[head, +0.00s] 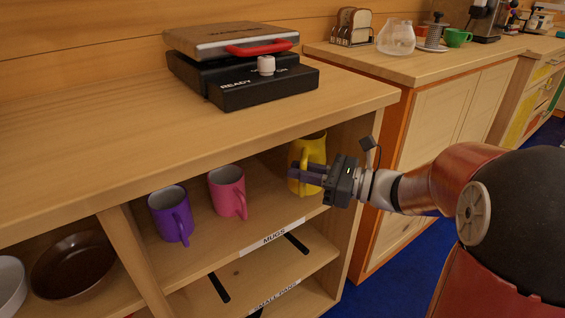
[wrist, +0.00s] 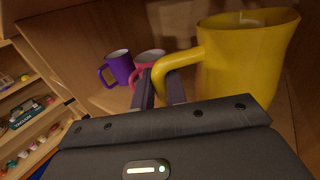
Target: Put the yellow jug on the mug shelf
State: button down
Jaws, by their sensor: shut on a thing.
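The yellow jug (head: 309,155) is inside the cabinet at the right end of the shelf labelled MUGS (head: 272,238). In the wrist view the yellow jug (wrist: 243,62) fills the upper right, with its handle toward my gripper. My gripper (head: 318,175) reaches in from the right and is shut on the jug's handle; in the wrist view the fingers (wrist: 160,92) are at the handle. The jug looks upright. Its base is partly hidden by my gripper, so I cannot tell for sure whether it touches the shelf board.
A pink mug (head: 227,191) and a purple mug (head: 171,214) stand left of the jug on the same shelf. The cabinet's right side panel (head: 362,190) is close to my gripper. A waffle-maker-like appliance (head: 240,72) sits on the countertop above. A lower shelf is labelled SMALL PANS.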

jog(key=w+a+f, duration=0.1)
jog(key=w+a, duration=0.2)
jog(key=w, duration=0.2)
jog(key=shift+a+f, duration=0.15)
jog(key=shift+a, duration=0.05)
jog(key=shift+f, duration=0.2)
jog(key=c, duration=1.4)
grip_release()
